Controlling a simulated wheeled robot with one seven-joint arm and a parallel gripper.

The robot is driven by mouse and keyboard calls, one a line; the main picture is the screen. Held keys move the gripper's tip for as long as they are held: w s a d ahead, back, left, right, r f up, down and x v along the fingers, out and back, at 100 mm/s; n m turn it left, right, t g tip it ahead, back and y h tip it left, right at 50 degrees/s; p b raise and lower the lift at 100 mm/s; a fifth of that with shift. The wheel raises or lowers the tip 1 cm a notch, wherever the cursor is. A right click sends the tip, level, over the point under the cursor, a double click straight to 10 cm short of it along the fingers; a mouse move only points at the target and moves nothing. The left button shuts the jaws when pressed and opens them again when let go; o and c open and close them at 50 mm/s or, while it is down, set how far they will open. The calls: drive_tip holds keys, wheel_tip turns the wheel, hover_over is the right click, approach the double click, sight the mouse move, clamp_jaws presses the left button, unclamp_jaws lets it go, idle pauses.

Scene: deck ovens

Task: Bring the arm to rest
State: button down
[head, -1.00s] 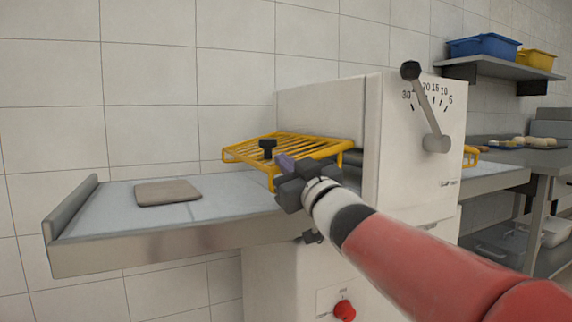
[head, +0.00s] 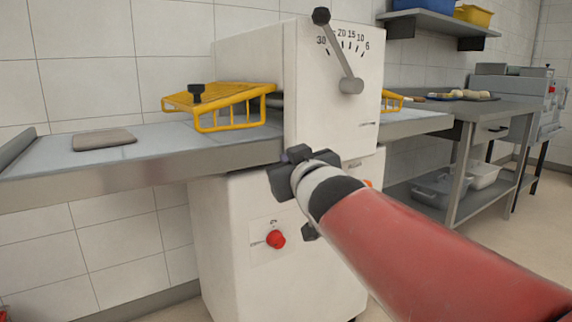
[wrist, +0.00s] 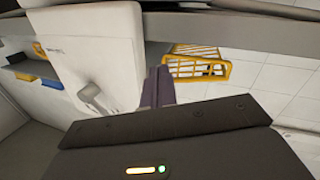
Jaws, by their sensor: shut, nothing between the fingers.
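My gripper (head: 281,172) is in front of the white machine, just below the front edge of its metal table in the head view. Its fingers show in the wrist view (wrist: 157,87), shut and empty. The white machine (head: 330,95) has a lever and a number scale on its face. A yellow wire guard (head: 228,108) with a black knob is hinged over the table; it also shows in the wrist view (wrist: 197,66), beyond the fingers. My gripper looks apart from the guard. Whether it touches the machine I cannot tell.
A flat grey-brown slab (head: 104,139) lies on the left table wing (head: 150,168). A red knob (head: 276,239) is on the machine's lower body. A worktable (head: 490,108) with dough pieces stands at right, under a shelf (head: 440,19) with bins. Floor between is clear.

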drive_tip(key=s+d+f+m+g+h+p, duration=0.25)
drive_tip(key=s+d+f+h, duration=0.3)
drive_tip(key=d, duration=0.45)
drive_tip(key=s+d+f+m+g+p, duration=0.1)
drive_tip(key=s+d+f+m+g, duration=0.1)
drive_tip(key=s+f, duration=0.5)
drive_tip(key=s+d+f+m+g+p, duration=0.2)
drive_tip(key=s+d+f+g, duration=0.3)
drive_tip(key=s, duration=0.7)
wheel_tip(320, 180, down, 3)
drive_tip(key=shift+s+d+r+g, duration=0.1)
drive_tip(key=shift+s+d+g, duration=0.2)
drive_tip(key=shift+g, duration=0.55)
drive_tip(key=shift+a, duration=0.1)
